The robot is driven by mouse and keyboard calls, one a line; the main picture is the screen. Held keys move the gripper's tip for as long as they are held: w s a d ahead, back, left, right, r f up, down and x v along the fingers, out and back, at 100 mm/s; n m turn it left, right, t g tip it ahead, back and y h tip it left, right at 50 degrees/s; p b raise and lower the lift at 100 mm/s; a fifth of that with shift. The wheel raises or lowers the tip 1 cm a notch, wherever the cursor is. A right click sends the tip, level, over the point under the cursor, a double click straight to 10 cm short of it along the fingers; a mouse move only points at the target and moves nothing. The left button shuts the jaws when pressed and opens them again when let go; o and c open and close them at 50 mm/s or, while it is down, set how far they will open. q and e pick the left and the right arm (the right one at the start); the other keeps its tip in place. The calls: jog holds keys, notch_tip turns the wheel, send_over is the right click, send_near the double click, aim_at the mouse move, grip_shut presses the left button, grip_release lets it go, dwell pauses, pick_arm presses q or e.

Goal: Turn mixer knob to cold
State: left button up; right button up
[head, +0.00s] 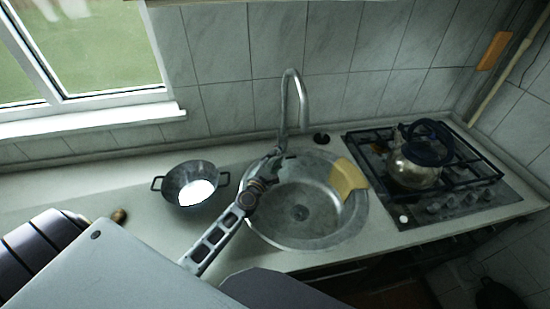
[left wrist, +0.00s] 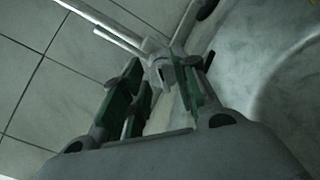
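The metal mixer tap (head: 292,100) stands behind the round sink, its curved spout rising against the tiles. My left gripper (head: 272,162) is at the tap's base and hides part of it, including most of the knob area. In the left wrist view the gripper (left wrist: 160,88) is open, its green-padded fingers apart. The tap's metal body (left wrist: 160,68) shows between and just beyond the fingertips. I cannot tell whether either finger touches it, or which way the knob is turned. My right gripper is not in view.
The steel sink (head: 270,228) has a yellow cloth (head: 348,178) on its right rim. A grey two-handled pot (head: 176,184) stands left of the sink. A kettle (head: 416,174) sits on the gas hob (head: 470,195) at right. A small black round item (head: 321,138) lies behind the sink.

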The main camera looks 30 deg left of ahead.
pick_arm(q)
jog(key=s, duration=1)
jog(key=shift+d, duration=0.25)
dwell(0.8)
